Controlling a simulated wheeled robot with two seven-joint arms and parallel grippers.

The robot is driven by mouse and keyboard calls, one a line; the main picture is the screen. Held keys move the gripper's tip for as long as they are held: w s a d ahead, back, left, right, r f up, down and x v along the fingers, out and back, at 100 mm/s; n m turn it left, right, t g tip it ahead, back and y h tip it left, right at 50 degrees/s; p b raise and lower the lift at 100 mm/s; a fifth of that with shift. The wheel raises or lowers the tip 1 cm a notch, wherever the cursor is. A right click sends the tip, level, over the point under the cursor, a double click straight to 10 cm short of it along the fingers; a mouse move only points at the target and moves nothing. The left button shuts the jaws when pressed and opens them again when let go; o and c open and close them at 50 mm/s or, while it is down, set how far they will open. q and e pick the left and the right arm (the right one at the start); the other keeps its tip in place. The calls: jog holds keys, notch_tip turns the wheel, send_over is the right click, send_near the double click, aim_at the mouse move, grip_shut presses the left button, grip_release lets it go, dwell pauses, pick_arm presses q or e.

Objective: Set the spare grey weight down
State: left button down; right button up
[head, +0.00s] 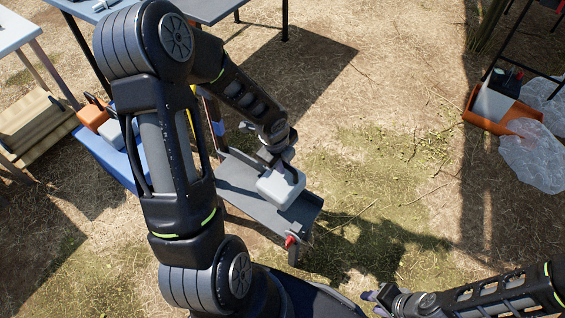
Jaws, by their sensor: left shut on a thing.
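The grey weight (281,187) is a pale grey block with rounded edges. My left gripper (277,163) is shut on it from above. The weight is over the right part of a dark grey tray-like bench (237,181); I cannot tell whether it touches the surface. My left arm hides part of the bench's left side. My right gripper (385,296) is low at the bottom, apart from the bench; its fingers are too small and dark to read.
A red knob (290,241) is on the bench's near end. A blue box (104,155) with orange and grey items stands left, beside wooden planks (32,122). An orange tray (479,112) and clear plastic bags (533,158) lie right. Grass between is clear.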

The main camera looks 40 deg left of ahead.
pick_arm(q)
jog(key=shift+w+r, duration=0.2)
